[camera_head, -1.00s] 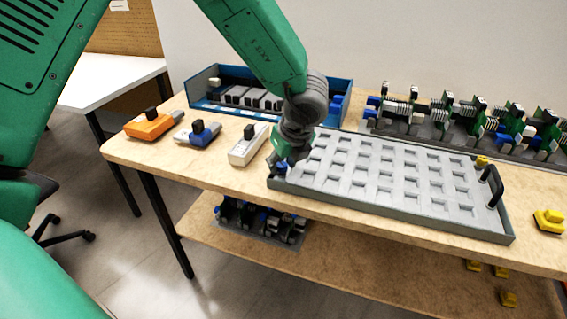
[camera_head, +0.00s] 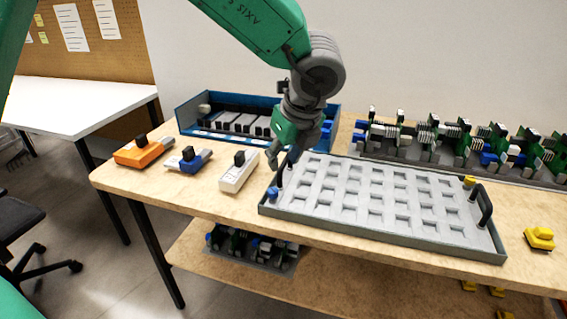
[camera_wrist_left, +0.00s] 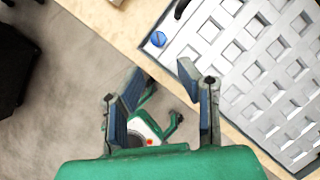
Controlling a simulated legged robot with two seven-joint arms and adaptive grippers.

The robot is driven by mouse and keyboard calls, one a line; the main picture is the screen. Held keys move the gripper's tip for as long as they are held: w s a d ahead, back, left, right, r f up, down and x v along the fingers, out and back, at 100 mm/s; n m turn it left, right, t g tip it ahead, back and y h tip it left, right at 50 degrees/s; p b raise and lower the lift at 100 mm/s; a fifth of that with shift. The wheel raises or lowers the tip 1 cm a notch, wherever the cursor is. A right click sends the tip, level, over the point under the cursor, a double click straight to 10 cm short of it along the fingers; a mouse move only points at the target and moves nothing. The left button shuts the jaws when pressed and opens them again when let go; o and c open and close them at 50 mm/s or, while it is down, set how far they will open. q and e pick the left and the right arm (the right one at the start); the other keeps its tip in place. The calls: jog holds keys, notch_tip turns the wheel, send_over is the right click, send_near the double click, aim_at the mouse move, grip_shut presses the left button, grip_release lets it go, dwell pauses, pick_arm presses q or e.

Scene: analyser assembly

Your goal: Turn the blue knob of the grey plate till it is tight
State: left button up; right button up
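The grey plate (camera_head: 400,232) is a shallow tray with rows of square pockets, lying on the wooden table. Its blue knob (camera_head: 272,192) is at the near left corner. The knob also shows in the left wrist view (camera_wrist_left: 158,39), round with a slot-like mark on top, just beyond the fingertips. My left gripper (camera_head: 287,160) is above the plate's left end, over the knob and apart from it. In the left wrist view its two fingers (camera_wrist_left: 162,68) are spread with nothing between them. My right gripper is not in view.
A yellow knob (camera_head: 469,182) and black handle (camera_head: 486,208) are at the plate's right end. A blue crate (camera_head: 188,126) stands behind. Orange (camera_head: 143,152), blue-grey (camera_head: 187,160) and white (camera_head: 238,172) modules lie left. A rack of green boards (camera_head: 455,150) stands back right.

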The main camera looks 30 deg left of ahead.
pick_arm(q)
jog(key=w+a+r+m+t+h+p, duration=0.4)
jog(key=w+r+m+t+p, duration=0.3)
jog(key=w+m, duration=0.3)
jog(key=m+g+h+p, duration=0.3)
jog(key=m+g+p, duration=0.3)
jog(key=m, duration=0.6)
send_near(272, 190)
jog(key=b+x, duration=0.2)
jog(key=x, duration=0.7)
jog(key=shift+w+d+f, duration=0.1)
jog(key=shift+w+f, duration=0.1)
jog(key=shift+f, duration=0.15)
